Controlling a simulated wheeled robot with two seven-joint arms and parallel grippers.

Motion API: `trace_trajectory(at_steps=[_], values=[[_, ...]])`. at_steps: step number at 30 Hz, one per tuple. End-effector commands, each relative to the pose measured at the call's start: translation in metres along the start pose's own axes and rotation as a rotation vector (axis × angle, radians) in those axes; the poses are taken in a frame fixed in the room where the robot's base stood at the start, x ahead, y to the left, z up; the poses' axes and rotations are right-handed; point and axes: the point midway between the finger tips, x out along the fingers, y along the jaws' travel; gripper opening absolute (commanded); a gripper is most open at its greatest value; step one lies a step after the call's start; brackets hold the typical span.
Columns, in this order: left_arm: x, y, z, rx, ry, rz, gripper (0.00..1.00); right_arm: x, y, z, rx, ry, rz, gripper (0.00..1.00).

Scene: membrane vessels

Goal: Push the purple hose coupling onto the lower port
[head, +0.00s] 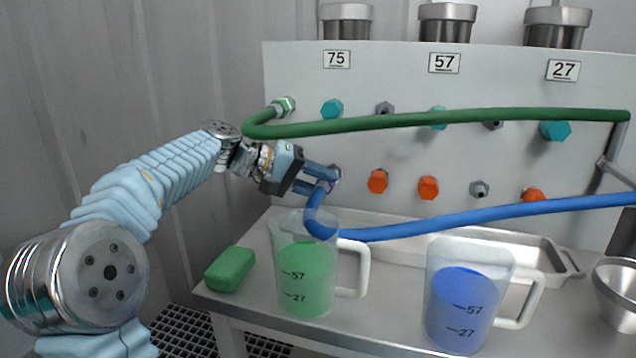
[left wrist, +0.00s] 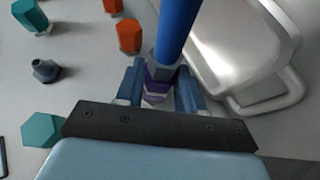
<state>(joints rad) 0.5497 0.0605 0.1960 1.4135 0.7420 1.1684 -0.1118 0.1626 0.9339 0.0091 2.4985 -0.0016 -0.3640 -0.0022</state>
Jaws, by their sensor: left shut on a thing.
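The purple hose coupling (left wrist: 157,78) sits at the end of the blue hose (left wrist: 178,30), between the two fingers of my left gripper (left wrist: 160,88) in the left wrist view. In the head view my left gripper (head: 322,180) is shut on the coupling, close to the panel, and only a sliver of purple shows. The blue hose (head: 430,225) bends down from there and runs right. The lower port (head: 336,172) shows as grey metal at the fingertips, mostly hidden. I cannot tell whether the coupling is seated on it. My right gripper is not in view.
The green hose (head: 400,122) runs from an upper fitting across the panel (head: 300,65). Teal and orange caps (head: 377,181) and grey ports stand out nearby. Below are a green-filled jug (head: 306,280), a blue-filled jug (head: 458,310), a green sponge (head: 230,269) and a metal tray (head: 567,262).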

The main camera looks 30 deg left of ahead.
Motion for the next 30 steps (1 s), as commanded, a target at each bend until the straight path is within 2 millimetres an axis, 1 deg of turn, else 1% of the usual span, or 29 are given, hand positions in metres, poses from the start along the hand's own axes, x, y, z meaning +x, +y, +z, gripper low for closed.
trace_trajectory(at_steps=[8,30], values=[[0.001,0.001,-0.003,0.0,0.0,0.0,0.0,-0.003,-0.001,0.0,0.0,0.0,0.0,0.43],[0.01,0.001,-0.019,0.0,-0.001,0.0,0.0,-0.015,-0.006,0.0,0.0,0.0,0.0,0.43]])
